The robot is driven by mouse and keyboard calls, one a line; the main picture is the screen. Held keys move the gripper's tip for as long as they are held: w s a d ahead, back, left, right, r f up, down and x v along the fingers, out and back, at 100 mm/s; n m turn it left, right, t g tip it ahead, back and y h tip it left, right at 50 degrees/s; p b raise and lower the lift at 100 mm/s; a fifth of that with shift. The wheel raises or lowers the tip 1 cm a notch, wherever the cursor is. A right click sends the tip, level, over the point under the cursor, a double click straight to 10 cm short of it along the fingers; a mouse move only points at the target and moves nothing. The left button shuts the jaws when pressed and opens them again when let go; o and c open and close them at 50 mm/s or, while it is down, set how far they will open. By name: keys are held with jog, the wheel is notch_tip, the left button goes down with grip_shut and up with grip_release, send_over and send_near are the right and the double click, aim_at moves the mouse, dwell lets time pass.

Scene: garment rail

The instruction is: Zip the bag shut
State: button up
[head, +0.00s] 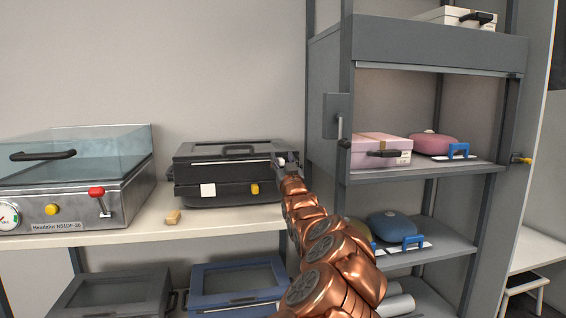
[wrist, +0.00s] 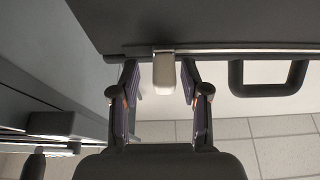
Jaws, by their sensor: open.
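The bag (head: 222,168) appears to be the dark, box-shaped case with a framed lid on the pale counter. A pale seam or rail runs along its front; I cannot tell how far it is closed. In the wrist view its dark face (wrist: 210,22) fills the top, with a metal-coloured strip below. A pale tab (wrist: 164,76), possibly the zip pull, hangs from this strip. My gripper (wrist: 163,90) is open, with its fingers on either side of the tab and gaps between. In the head view my gripper (head: 287,161) is at the case's right end, partly hidden by my arm.
A dark looped handle (wrist: 268,88) lies right of my fingers. A grey shelf unit (head: 330,60) stands close on the right, holding pink and blue cases.

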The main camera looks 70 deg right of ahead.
aim_at(283, 159)
notch_tip(283, 159, up, 9)
jog(key=shift+f, duration=0.1)
jog(key=shift+r, duration=0.45)
dwell(0.4)
